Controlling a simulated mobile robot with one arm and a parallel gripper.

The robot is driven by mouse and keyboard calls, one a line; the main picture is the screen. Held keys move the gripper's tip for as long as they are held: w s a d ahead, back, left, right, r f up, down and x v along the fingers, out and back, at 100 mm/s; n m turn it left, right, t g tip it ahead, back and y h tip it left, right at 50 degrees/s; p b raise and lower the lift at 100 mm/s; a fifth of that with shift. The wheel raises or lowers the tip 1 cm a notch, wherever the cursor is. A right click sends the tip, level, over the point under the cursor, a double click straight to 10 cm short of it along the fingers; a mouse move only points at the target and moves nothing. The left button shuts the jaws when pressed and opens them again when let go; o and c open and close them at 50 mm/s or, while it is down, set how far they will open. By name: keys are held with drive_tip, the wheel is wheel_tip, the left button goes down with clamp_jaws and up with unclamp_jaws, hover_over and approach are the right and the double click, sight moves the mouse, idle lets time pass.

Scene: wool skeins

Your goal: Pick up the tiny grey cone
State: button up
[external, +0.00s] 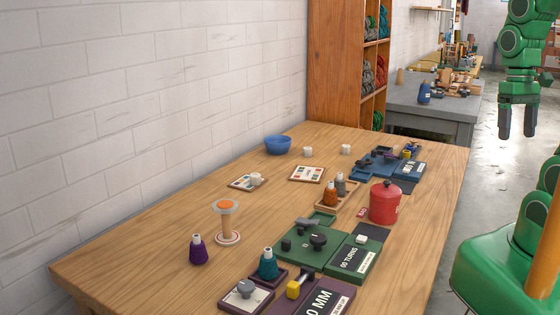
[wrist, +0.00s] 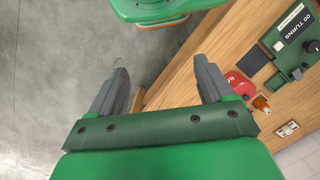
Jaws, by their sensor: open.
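The tiny grey cone (external: 340,184) stands upright in a small wooden tray (external: 323,207) on the table, right beside an orange cone (external: 330,194). In the wrist view the orange cone (wrist: 261,103) shows at the right, but I cannot make out the grey one clearly. My gripper (external: 518,122) is open and empty, pointing down, off the right side of the table and well away from the cone. In the wrist view my gripper (wrist: 160,64) has its two fingers wide apart, over the floor and the table's edge.
A red canister (external: 385,203) stands just right of the tray. A green board (external: 318,248) lies in front, a blue one (external: 372,166) behind. Purple (external: 198,251) and teal (external: 268,265) cones stand nearer. A blue bowl (external: 278,145) sits at the back.

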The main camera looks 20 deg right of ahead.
drive_tip(key=shift+c, duration=1.3)
drive_tip(key=w+a+f+m+g+y, duration=0.1)
drive_tip(key=w+a+f+y, duration=0.15)
drive_tip(key=w+a, duration=0.3)
drive_tip(key=w+a+f+m+g+y, duration=0.1)
drive_tip(key=w+a+m+y, duration=0.15)
drive_tip(key=w+a, duration=0.35)
drive_tip(key=m+t+y, duration=0.2)
drive_tip(key=m+y, duration=0.5)
drive_tip(key=m, duration=0.2)
approach(340, 179)
drive_tip(key=s+a+r, duration=0.2)
drive_tip(key=s+r, duration=0.5)
drive_tip(key=w+f+m, duration=0.1)
drive_tip(key=w+f, duration=0.1)
drive_tip(key=f, duration=0.1)
drive_tip(key=w+f+m+t, duration=0.1)
drive_tip(key=w+f+m, duration=0.1)
drive_tip(key=f, duration=0.1)
drive_tip(key=w+f+m, duration=0.2)
drive_tip(key=f, duration=0.1)
drive_tip(key=shift+w+d+m+t+y, duration=0.25)
drive_tip(key=shift+w+t+y, duration=0.1)
drive_tip(key=shift+t+y, duration=0.05)
drive_tip(key=shift+x, duration=3.8)
drive_tip(key=shift+s, duration=0.1)
drive_tip(key=shift+c, duration=0.5)
